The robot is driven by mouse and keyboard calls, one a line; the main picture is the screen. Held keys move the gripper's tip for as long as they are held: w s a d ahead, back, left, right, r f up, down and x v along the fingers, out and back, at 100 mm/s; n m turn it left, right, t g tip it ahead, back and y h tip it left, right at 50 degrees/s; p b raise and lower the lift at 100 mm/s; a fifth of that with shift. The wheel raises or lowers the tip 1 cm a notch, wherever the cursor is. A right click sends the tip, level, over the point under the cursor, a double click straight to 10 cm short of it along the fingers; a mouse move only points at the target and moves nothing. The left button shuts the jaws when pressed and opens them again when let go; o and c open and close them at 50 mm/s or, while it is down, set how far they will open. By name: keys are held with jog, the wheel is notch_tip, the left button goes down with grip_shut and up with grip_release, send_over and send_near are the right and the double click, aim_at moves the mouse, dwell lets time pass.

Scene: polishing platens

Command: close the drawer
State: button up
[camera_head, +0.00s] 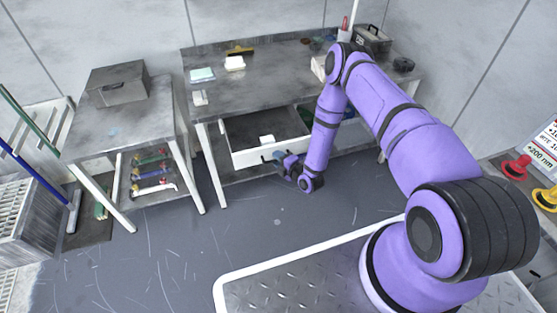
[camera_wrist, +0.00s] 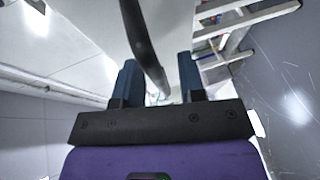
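The drawer (camera_head: 246,158) under the long workbench stands open in the head view, with its white front pulled out and its dark inside showing. My gripper (camera_head: 280,158) is low in front of the drawer front, close to the handle. In the wrist view, the two blue fingers of my gripper (camera_wrist: 158,82) are apart. A dark curved handle bar (camera_wrist: 142,45) runs between them, with gaps visible on both sides. My gripper is not closed on it. My forearm hides the right end of the drawer in the head view.
The workbench (camera_head: 280,80) carries a sponge, a white block and a dark toolbox (camera_head: 372,40). The floor (camera_head: 260,215) before the drawer is clear.

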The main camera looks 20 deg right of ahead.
grip_shut()
jog(key=shift+w, duration=0.1)
